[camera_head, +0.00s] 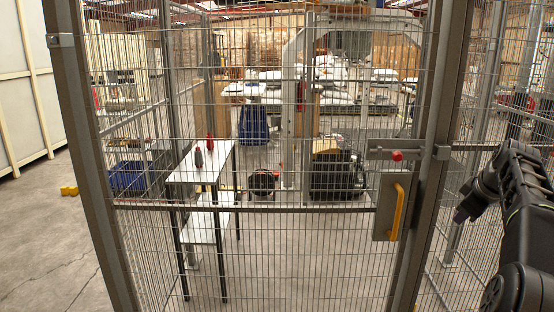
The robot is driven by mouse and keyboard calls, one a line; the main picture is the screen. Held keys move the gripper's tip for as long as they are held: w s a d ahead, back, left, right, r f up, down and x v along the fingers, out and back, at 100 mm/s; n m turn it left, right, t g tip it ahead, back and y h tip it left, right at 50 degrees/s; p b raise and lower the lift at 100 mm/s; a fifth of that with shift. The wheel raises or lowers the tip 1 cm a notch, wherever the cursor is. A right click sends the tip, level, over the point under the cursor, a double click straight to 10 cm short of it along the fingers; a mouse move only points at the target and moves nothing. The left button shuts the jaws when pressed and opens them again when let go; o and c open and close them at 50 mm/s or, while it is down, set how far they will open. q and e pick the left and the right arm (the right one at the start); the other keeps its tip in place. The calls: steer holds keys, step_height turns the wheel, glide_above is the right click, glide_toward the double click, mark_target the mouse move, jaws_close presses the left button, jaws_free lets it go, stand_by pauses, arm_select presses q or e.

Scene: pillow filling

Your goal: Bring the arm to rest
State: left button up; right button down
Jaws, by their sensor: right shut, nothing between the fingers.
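My right arm (520,205) comes in from the right edge, black and folded. Its gripper (466,207) points left and down and is shut with nothing in it. It hangs in front of the mesh fence, to the right of the gate's yellow handle (397,211), apart from it. My left gripper is not in the picture.
A metal mesh gate (280,207) fills the middle, with a latch and red knob (397,155). Behind it stand a white table (190,170) with bottles, a blue crate (128,178) and machinery.

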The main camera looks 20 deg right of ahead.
steer(key=w+f+m+t+h, duration=0.1)
steer(key=w+f+m, duration=0.55)
steer(key=f, duration=0.55)
steer(key=w+a+f+m+y, duration=0.1)
steer(key=w+a+f, duration=0.1)
steer(key=a+f, duration=0.9)
steer(key=w+a+f+m+y, duration=0.1)
steer(key=w+a+f+y, duration=0.15)
steer(key=a+f, duration=0.9)
steer(key=s+a+f+g+y, duration=0.1)
steer(key=s+a+f, duration=0.2)
steer(key=a+f, duration=0.3)
steer(key=s+a+f+y, duration=0.1)
steer(key=s+a+f, duration=0.25)
steer(key=a, duration=0.45)
steer(key=s+a+f+g, duration=0.1)
steer(key=s+a+f, duration=0.1)
steer(key=a+f, duration=0.45)
steer(key=s+a+f+n+g+y, duration=0.2)
steer(key=s+a+n+g+y, duration=0.1)
steer(key=s+a, duration=1.6)
steer(key=shift+s+a+n+g, duration=0.35)
steer(key=shift+a+n+g, duration=0.1)
steer(key=shift+a+g, duration=0.3)
steer(key=shift+f, duration=0.1)
